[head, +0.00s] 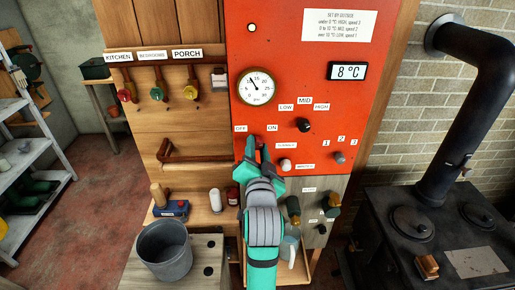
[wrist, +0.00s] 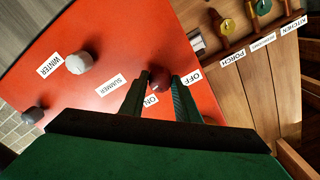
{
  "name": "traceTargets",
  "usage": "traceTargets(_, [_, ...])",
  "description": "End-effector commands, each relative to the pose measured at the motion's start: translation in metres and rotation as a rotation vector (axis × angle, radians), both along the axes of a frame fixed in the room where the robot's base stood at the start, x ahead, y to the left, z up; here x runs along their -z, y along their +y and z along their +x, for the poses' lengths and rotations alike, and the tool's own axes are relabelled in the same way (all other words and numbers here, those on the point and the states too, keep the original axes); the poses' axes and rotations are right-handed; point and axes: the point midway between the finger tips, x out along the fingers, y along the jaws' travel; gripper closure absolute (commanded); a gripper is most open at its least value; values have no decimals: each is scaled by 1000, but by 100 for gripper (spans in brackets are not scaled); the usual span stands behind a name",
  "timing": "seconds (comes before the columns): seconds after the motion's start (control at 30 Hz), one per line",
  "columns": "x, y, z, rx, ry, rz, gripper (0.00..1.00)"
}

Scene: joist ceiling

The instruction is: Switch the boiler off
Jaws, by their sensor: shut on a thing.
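The boiler's red panel (head: 290,55) stands upright in front of me. It carries an OFF label (head: 240,128) and an ON label (head: 272,127). My gripper (head: 258,147) is at the panel just below these labels and covers the switch in the head view. In the wrist view a dark red knob (wrist: 158,82) sits between my two fingertips, beside the OFF label (wrist: 195,75) and the ON label (wrist: 151,99). My gripper is shut on this knob. I cannot tell which way the knob is turned. A small pale-yellow lamp (head: 252,28) is at the panel's top left.
A black knob (head: 304,125), a white summer/winter knob (head: 286,165) and a grey knob (head: 338,158) are close on the right. A round gauge (head: 257,86) is above. A black stove (head: 440,235) stands right; a metal bucket (head: 165,250) stands lower left.

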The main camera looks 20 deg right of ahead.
Motion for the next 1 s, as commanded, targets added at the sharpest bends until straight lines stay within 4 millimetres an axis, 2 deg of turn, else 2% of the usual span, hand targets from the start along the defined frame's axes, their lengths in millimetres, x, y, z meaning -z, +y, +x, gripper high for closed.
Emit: traceTargets(1.0, [3,-1,-1,1,271,-919,93])
